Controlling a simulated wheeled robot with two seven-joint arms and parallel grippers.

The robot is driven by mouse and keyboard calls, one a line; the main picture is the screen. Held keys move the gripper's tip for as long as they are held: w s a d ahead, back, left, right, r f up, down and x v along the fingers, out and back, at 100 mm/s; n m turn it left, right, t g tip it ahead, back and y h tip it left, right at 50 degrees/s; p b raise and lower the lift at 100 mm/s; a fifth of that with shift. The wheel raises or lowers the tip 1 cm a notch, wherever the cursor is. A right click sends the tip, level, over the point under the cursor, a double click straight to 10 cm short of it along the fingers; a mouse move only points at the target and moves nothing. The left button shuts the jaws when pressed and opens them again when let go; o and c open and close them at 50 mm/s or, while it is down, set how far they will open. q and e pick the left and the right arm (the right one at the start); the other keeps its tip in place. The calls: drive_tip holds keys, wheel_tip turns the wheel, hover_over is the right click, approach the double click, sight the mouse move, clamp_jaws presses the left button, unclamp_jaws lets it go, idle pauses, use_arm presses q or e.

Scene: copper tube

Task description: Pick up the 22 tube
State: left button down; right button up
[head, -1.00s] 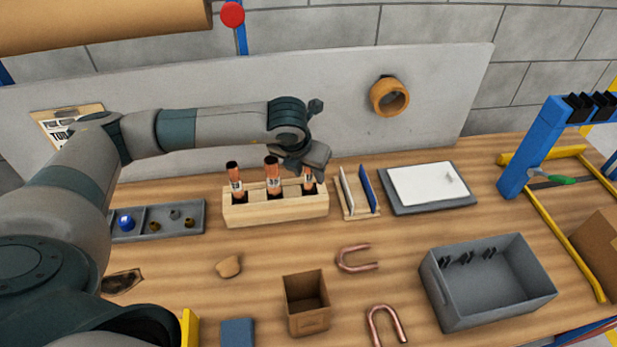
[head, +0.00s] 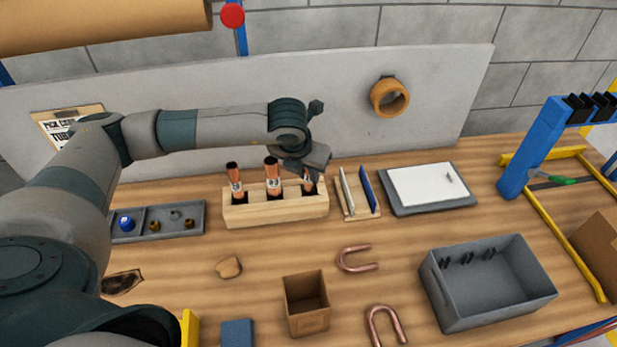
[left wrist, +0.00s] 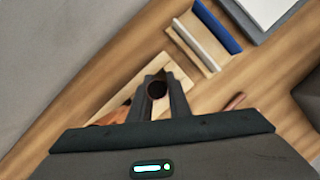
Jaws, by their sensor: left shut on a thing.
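A wooden rack (head: 275,210) on the bench holds upright copper tubes with dark open tops and white labels: a left tube (head: 236,182), a middle tube (head: 272,176) and a right tube (head: 310,187). The labels are too small to read surely, and the right one is mostly hidden. My left gripper (head: 308,178) reaches down over the rack's right end, shut on the right tube, which still stands in its slot. In the left wrist view the tube's round dark end (left wrist: 157,90) sits between the two fingers. My right gripper is not in view.
Right of the rack stands a small holder with white and blue plates (head: 360,192), close to the gripper, then a tray with a white sheet (head: 425,183). A parts tray (head: 160,221) lies left. In front are a small box (head: 306,303), copper bends (head: 356,259) and a grey bin (head: 488,283).

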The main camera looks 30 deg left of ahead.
use_arm(q)
wheel_tip(320, 180, up, 9)
drive_tip(key=b, duration=0.4)
drive_tip(key=shift+r, duration=0.55)
drive_tip(key=shift+f, duration=0.15)
